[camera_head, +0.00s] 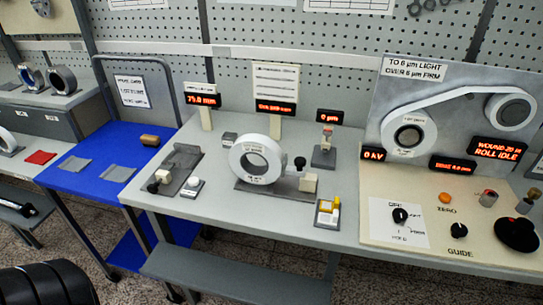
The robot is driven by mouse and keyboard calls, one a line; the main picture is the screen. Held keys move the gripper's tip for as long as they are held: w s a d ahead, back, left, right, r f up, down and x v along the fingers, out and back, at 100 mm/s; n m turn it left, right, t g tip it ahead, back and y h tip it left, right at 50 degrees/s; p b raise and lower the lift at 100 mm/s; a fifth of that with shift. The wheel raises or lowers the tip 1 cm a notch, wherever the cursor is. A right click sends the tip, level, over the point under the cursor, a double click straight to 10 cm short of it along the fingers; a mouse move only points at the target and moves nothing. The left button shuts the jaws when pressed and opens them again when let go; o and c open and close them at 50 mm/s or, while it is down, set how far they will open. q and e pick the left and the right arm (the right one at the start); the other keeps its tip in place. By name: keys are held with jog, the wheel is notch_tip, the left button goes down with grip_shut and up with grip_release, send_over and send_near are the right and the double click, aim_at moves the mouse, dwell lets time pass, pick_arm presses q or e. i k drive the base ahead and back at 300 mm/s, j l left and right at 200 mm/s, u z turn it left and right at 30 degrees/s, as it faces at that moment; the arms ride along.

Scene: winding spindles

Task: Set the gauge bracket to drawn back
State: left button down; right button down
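A white ring-shaped roll (256,160) stands upright on a dark base plate (262,187) in the middle of the grey bench. At its right is a small beige block (308,182) with a black knob (300,163) above it. Left of the roll is a dark grey slide plate (180,161) with a black knob (152,188) and a pale block at its near end. No part is labelled legibly as the gauge bracket, so I cannot tell which of these it is. Neither gripper's fingers show in the head view.
A blue cart (92,150) stands left of the grey bench (215,207). A panel with a taped roll (410,136) and control knobs (400,215) is at the right. A small yellow-topped device (327,211) sits near the front edge. A black ribbed shape fills the lower left corner.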

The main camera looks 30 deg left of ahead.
aim_at(299, 171)
jog(key=u, duration=0.9)
